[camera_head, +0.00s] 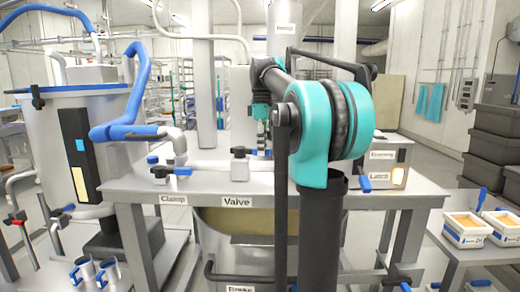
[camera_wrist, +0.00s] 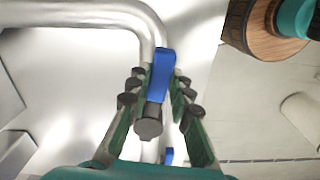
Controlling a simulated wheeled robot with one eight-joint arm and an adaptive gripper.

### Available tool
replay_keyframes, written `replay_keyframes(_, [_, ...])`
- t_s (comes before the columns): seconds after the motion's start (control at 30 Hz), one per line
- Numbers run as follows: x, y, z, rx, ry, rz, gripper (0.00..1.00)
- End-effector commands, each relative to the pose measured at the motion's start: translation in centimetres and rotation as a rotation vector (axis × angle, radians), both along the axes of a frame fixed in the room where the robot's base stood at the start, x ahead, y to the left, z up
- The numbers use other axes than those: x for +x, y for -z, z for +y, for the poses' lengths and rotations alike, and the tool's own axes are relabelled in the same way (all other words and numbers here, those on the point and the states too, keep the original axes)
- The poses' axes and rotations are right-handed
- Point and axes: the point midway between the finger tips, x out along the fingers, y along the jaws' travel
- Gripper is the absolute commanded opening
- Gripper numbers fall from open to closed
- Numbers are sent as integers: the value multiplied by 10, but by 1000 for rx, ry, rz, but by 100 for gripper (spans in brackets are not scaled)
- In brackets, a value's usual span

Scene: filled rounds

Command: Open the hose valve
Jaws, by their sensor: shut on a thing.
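The hose valve has a blue handle (camera_wrist: 163,66) and a dark round end (camera_wrist: 149,124) in the wrist view, beside a silver bent pipe. My gripper (camera_wrist: 160,80) is around it, with a finger on each side of the blue handle. In the head view my gripper (camera_head: 262,138) points down at the table by the "Valve" label (camera_head: 237,202). A grey valve body (camera_head: 240,167) stands just left of it. The contact between the fingers and handle is too small to make out in the head view, and my arm hides what lies to the right.
A large tank (camera_head: 85,130) with a blue hose (camera_head: 138,90) stands at left. White trays (camera_head: 465,229) sit at lower right.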

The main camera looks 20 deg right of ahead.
Motion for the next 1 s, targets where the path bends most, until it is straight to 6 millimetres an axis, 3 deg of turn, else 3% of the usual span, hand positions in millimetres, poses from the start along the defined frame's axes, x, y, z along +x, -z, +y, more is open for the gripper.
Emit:
replay_keyframes(0.33, [11,0,-4,0,-138,-1,0])
replay_keyframes(0.87, [13,0,-5,0,-164,-2,0])
replay_keyframes(0.9, [13,0,-5,0,-164,-3,21])
replay_keyframes(1.0, [13,0,-5,0,-164,-2,34])
